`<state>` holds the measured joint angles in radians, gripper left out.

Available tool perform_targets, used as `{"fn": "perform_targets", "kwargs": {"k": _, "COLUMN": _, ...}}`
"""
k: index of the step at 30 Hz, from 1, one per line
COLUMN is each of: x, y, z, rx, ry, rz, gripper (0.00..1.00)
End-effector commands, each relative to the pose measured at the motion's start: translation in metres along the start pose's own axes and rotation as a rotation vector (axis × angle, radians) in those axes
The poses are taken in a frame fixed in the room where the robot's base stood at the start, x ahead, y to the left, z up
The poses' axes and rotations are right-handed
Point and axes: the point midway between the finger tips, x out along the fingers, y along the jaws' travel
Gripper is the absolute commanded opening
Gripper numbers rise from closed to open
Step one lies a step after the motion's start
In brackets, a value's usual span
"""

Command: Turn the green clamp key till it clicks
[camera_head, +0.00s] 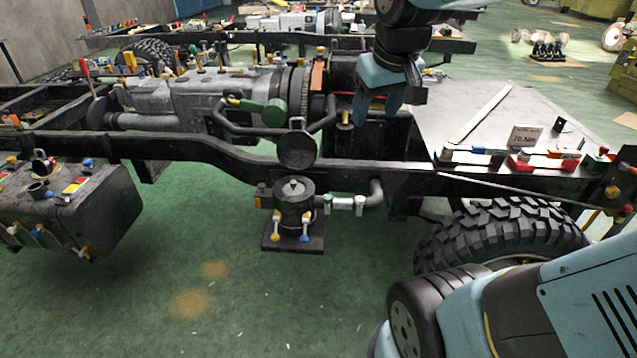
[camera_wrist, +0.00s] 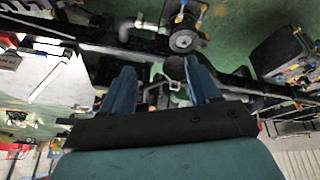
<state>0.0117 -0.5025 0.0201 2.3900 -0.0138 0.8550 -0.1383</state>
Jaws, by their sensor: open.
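A pipe (camera_head: 376,192) leaves the black canister (camera_head: 293,210) below the chassis rail. A larger green cylinder with a handle (camera_head: 274,112) sits by the engine. My gripper (camera_head: 378,108) hangs above the rail, up and right of the clamps, with its blue fingers apart and empty. In the wrist view my open gripper (camera_wrist: 160,74) points toward the canister (camera_wrist: 183,40) and pipe (camera_wrist: 140,23); the green key is too small to make out there.
The black chassis rail (camera_head: 225,154) runs across between my gripper and the canister. A grey plate (camera_head: 485,110) with a sign (camera_head: 525,137) and coloured tools lies at right. A large tyre (camera_head: 503,235) stands below it. The green floor in front of the canister is clear.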

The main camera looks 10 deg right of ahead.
Motion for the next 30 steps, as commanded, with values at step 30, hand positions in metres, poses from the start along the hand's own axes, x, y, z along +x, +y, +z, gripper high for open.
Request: {"fn": "perform_targets", "kwargs": {"k": 30, "x": 0.271, "y": 0.018, "z": -0.153, "rx": -0.505, "ry": -0.279, "rz": -0.119, "gripper": 0.61}}
